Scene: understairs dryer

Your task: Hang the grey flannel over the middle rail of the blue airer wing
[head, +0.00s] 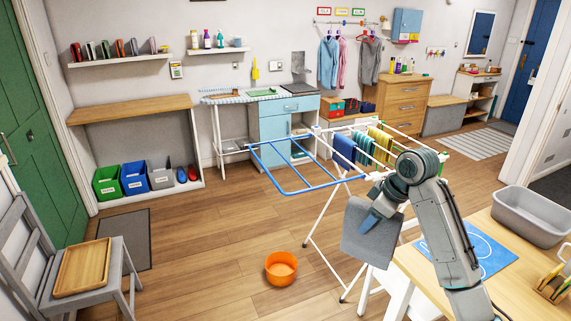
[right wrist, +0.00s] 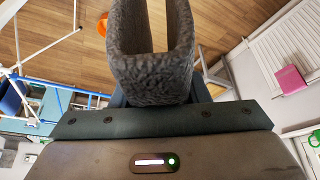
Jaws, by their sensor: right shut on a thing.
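The grey flannel (head: 368,236) hangs from my right gripper (head: 373,218), which is shut on it, right of and nearer than the blue airer wing. In the right wrist view the flannel (right wrist: 150,70) is a folded, textured grey cloth between the fingers. The blue airer wing (head: 309,187) sticks out to the left of the white airer, with several blue rails, and no cloth lies over them. Part of the wing (right wrist: 62,86) also shows at the left of the right wrist view. My left gripper is not in view.
Blue, striped, green and yellow cloths (head: 344,149) hang on the airer's white middle part. An orange bucket (head: 281,269) stands on the floor below. A wooden table (head: 520,285) with a blue mat and a grey tub (head: 532,216) is at right.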

